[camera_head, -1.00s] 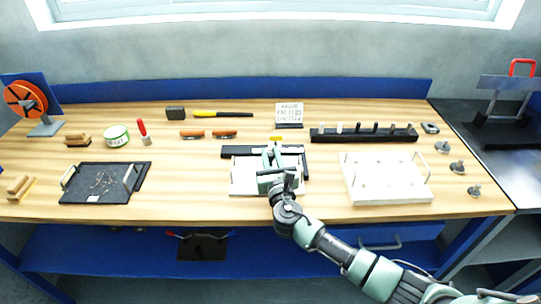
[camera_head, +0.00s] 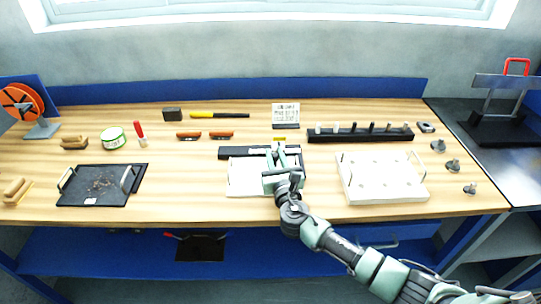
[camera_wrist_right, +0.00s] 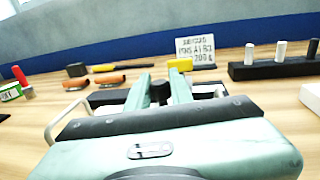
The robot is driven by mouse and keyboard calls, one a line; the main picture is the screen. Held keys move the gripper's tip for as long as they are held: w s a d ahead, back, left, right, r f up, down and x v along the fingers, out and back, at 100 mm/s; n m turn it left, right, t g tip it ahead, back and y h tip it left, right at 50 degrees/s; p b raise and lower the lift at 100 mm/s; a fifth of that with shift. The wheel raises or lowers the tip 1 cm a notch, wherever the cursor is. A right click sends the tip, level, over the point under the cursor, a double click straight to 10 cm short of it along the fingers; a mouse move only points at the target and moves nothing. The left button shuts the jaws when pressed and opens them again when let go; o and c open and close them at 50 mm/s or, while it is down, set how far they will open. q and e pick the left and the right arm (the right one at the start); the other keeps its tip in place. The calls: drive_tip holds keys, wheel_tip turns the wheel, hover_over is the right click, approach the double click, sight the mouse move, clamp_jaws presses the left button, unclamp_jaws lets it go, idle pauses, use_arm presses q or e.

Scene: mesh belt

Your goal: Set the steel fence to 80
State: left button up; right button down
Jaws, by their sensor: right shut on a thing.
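In the head view, a low fixture with a black rail (camera_head: 232,153) along its back and a pale plate (camera_head: 245,178) in front lies at the middle of the bench. My right gripper (camera_head: 276,151) is over the right part of this fixture. In the right wrist view, its two pale green fingers are shut on a dark upright knob (camera_wrist_right: 160,92), apparently the steel fence's. The fence body is mostly hidden by the gripper, and I cannot read a scale. A yellow block (camera_wrist_right: 180,65) stands just behind the rail. My left gripper is not in view.
A white sign (camera_head: 286,112) stands behind the fixture. A black rack of pegs (camera_head: 360,137) and a white board with handles (camera_head: 385,180) are to the right. A dark tray (camera_head: 92,188) is at left. Bare wood separates tray and fixture.

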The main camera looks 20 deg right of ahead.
drive_tip(key=c, duration=1.3)
unclamp_jaws()
drive_tip(key=shift+d, duration=0.1)
drive_tip(key=shift+o, duration=0.2)
drive_tip(key=shift+s+f, duration=0.15)
drive_tip(key=shift+s, duration=0.4)
drive_tip(key=s, duration=0.4)
drive_tip(key=s+a, duration=0.1)
drive_tip(key=s, duration=0.1)
drive_tip(key=shift+s+b, duration=0.35)
drive_tip(key=shift+s, duration=0.05)
